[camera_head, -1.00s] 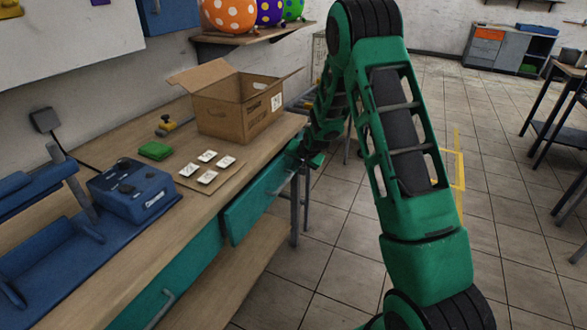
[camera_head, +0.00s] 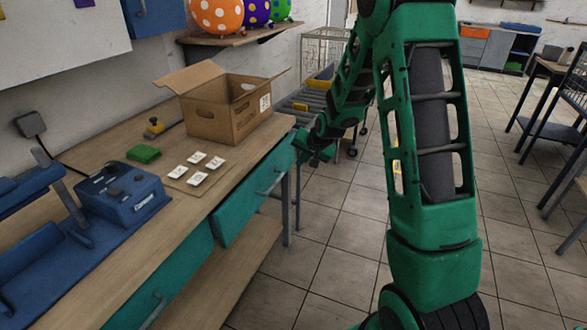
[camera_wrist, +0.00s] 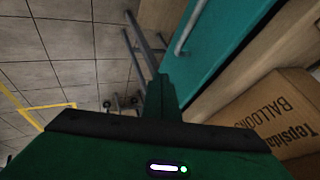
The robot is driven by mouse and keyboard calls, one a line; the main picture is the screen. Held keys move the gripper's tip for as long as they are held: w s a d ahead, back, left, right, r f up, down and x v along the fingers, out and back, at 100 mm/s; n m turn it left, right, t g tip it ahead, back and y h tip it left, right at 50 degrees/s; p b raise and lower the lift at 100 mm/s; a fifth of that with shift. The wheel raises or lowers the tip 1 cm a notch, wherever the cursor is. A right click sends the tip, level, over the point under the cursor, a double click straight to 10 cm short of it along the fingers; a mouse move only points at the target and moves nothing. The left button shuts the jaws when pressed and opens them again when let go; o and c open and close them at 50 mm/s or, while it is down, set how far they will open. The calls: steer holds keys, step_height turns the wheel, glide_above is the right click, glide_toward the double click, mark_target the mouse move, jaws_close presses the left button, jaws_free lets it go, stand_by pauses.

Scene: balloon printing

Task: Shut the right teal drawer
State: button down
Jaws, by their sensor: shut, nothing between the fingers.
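The right teal drawer (camera_head: 246,200) is under the wooden table's far right part. Its grey handle (camera_head: 270,184) is in plain view. Its front looks close to the table edge and seems to stand slightly proud of the left teal drawer (camera_head: 180,272); the exact gap is hard to tell. My gripper (camera_head: 303,150) is by the table's far right corner, shut and empty, apart from the handle. In the wrist view the shut fingers (camera_wrist: 163,92) point toward the drawer front (camera_wrist: 222,38) and its handle (camera_wrist: 187,28), with nothing held.
An open cardboard box (camera_head: 222,108), white cards (camera_head: 197,170), a green block (camera_head: 144,154) and a blue device (camera_head: 122,192) stand on the tabletop. A roller conveyor (camera_head: 305,108) is behind my arm. The tiled floor (camera_head: 330,230) in front of the drawers is open.

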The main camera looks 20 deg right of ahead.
steer(key=s+a+f+m+g+y, duration=0.1)
steer(key=s+a+f+m+y, duration=0.25)
steer(key=s+f, duration=0.55)
steer(key=s+a+f+m+g+y, duration=0.2)
steer(key=s+a+f+m+y, duration=0.15)
steer(key=s+f, duration=0.45)
steer(key=m+t+y, duration=0.5)
steer(key=m+t, duration=0.4)
steer(key=m, duration=0.3)
glide_toward(246, 206)
steer(key=x, duration=0.6)
steer(key=shift+w+a+f, duration=0.1)
steer(key=shift+a+f, duration=0.05)
steer(key=shift+a, duration=0.15)
steer(key=shift+w, duration=0.1)
steer(key=x, duration=0.3)
steer(key=shift+w+a, duration=0.2)
steer(key=shift+a, duration=0.05)
steer(key=shift+w+a+r, duration=0.15)
steer(key=shift+r, duration=0.05)
